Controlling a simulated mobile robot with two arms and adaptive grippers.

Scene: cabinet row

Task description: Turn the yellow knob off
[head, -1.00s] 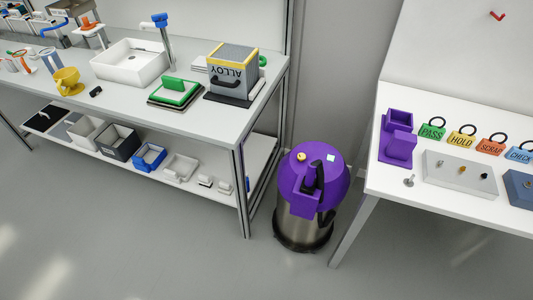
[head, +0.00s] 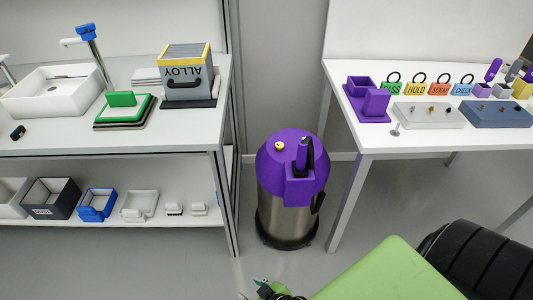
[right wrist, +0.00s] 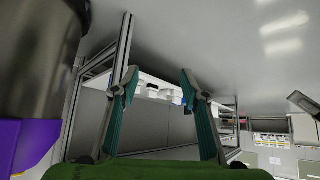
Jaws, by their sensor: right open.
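A small yellow knob (head: 279,145) sits on the domed purple lid of a steel drum (head: 285,212). A grey block (head: 407,114) on the right table also carries small knobs, one of them brass-yellow (head: 431,108); they are too small to read their setting. My right gripper (head: 262,291) is at the bottom edge of the head view, low in front of the drum and apart from it. In the right wrist view its two teal fingers (right wrist: 160,88) are spread with nothing between them. The drum's steel side shows there at the left. My left gripper is out of view.
My green arm link crosses the lower right. The right table (head: 352,121) holds purple holders and tags. Floor in front of the drum is clear.

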